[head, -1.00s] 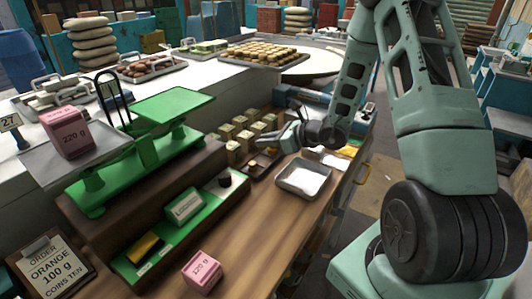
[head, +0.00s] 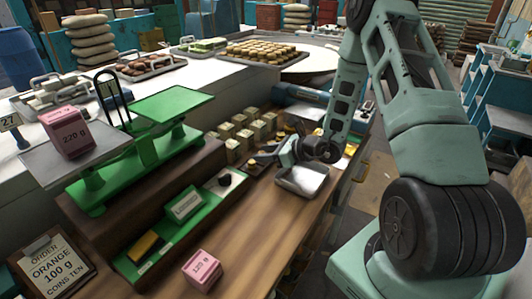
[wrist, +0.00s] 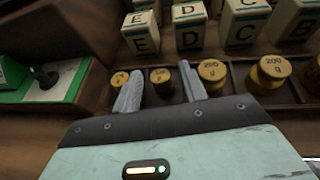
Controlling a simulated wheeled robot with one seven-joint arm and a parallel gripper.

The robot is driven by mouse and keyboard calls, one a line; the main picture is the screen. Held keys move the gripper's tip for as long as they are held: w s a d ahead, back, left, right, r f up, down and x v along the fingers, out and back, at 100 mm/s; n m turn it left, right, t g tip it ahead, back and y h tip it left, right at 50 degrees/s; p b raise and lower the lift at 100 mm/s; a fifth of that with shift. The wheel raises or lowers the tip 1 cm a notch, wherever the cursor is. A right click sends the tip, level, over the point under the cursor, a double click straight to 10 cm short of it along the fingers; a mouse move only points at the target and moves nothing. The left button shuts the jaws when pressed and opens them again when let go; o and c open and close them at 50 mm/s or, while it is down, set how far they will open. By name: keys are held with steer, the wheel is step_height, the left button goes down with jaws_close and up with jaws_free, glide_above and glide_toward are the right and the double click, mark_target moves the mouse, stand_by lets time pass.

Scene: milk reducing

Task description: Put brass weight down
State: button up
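Several round brass weights (wrist: 212,73) sit in the compartments of a dark wooden rack (wrist: 232,98) in the wrist view. Some are marked 200 g. My gripper (wrist: 161,90) is open, its two grey fingers apart over the rack. A smaller brass weight (wrist: 161,77) shows between the fingers with gaps on both sides; I cannot tell whether it is between them in depth. In the head view my gripper (head: 258,157) is low at the rack beside the lettered blocks, and the weights there are partly hidden by it.
A green balance scale (head: 150,143) stands at left with a pink 220 g block (head: 68,132) on its left pan; its right pan is bare. A metal tray (head: 302,184) lies below my wrist. Cream lettered blocks (wrist: 190,28) stand behind the rack.

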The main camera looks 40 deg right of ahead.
steer(key=shift+r, duration=0.2)
steer(key=b+v, duration=0.2)
steer(key=v, duration=0.9)
steer(key=shift+s+d+r, duration=0.1)
steer(key=shift+s, duration=0.2)
steer(key=s+a+r+n+g+y, duration=0.25)
steer(key=s+a+n+g, duration=0.2)
steer(key=a+n, duration=0.5)
steer(key=s+a+r+n+g+y, duration=0.25)
steer(key=a+n+g, duration=0.35)
steer(key=a, duration=0.7)
steer(key=s+a+r+n+h, duration=0.1)
steer(key=s+a+n+h, duration=0.2)
steer(key=n, duration=0.4)
steer(key=s+a+r+n+g+h, duration=0.1)
steer(key=s+a+n+h, duration=0.2)
steer(key=s+n, duration=0.3)
steer(key=s+a+r+n+h, duration=0.1)
steer(key=s+a+n+h, duration=0.2)
steer(key=n, duration=0.6)
steer(key=shift+s+a+r+h, duration=0.3)
steer(key=shift+s+r+h, duration=0.1)
steer(key=shift+s+h, duration=0.65)
